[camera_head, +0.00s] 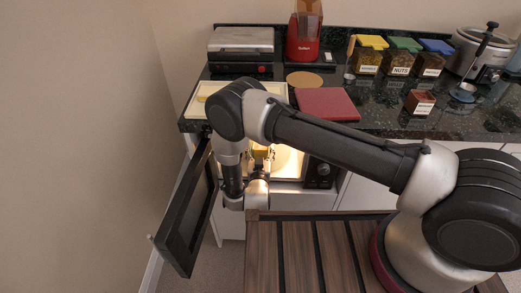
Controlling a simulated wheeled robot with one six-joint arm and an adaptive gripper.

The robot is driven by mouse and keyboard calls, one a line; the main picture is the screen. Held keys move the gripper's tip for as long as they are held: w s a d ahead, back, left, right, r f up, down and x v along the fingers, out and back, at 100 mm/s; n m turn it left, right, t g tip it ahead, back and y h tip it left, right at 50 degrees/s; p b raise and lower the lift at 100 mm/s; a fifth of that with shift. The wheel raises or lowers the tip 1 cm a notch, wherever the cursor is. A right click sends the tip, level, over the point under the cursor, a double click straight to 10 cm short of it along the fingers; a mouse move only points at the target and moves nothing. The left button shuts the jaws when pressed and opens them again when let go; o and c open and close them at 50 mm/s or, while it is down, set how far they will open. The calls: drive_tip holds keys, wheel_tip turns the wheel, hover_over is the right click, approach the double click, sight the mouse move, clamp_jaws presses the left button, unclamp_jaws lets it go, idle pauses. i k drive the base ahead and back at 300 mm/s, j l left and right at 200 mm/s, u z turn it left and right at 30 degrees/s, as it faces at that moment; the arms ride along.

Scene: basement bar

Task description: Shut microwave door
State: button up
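The microwave door (187,210) is a dark panel. It stands wide open, swung out to the left from the microwave. The microwave (319,173) sits in the cabinet below the counter, and its lit inside shows behind my arm. Its dark control side is at the right of the opening. My gripper (262,156) is in front of the lit opening, to the right of the door. My wrist links hide most of it. I cannot tell if its fingers are open or shut, or whether my wrist touches the door.
The dark counter (377,118) above holds a grill (240,47), a red appliance (304,32), a red board (326,104), jars (401,62) and a slow cooker (480,55). A wall (80,130) fills the left. Carpet (222,268) shows below the door.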

sight(178, 239)
drive_tip(key=k, duration=1)
